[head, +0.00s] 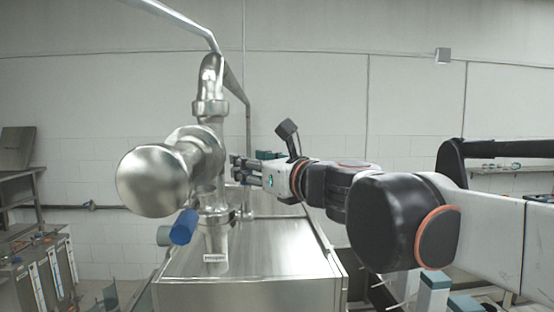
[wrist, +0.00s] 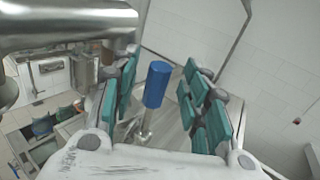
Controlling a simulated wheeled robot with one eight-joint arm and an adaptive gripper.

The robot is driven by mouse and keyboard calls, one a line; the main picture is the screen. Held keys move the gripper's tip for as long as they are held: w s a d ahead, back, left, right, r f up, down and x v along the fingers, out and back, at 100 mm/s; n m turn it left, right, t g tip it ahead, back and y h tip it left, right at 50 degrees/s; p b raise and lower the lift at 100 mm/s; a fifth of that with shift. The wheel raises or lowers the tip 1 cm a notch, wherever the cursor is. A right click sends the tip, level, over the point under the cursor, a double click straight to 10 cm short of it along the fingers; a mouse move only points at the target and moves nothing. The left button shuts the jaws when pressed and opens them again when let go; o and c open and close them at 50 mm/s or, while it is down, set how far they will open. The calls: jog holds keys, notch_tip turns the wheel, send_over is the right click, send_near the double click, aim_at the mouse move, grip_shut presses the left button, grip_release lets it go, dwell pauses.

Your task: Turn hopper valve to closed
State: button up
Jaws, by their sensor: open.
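The hopper valve's blue handle (head: 184,227) sticks out low on the steel pipework, beneath the large rounded steel end (head: 152,181) in the head view. In the wrist view the blue handle (wrist: 156,84) stands on a thin metal stem between my gripper's two teal-padded fingers. My gripper (head: 244,170) comes in from the right in the head view, its fingertips close behind the pipe. In the wrist view my gripper (wrist: 160,100) is open, with a visible gap on both sides of the handle. The valve body behind the handle is partly hidden.
A steel machine top (head: 250,250) lies below my gripper. A thick steel pipe (wrist: 65,25) crosses the upper left of the wrist view, close to the left finger. Racks and equipment (head: 40,270) stand at the left. The wall side at the right is clearer.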

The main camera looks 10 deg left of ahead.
jog(key=shift+x, duration=1.25)
grip_shut()
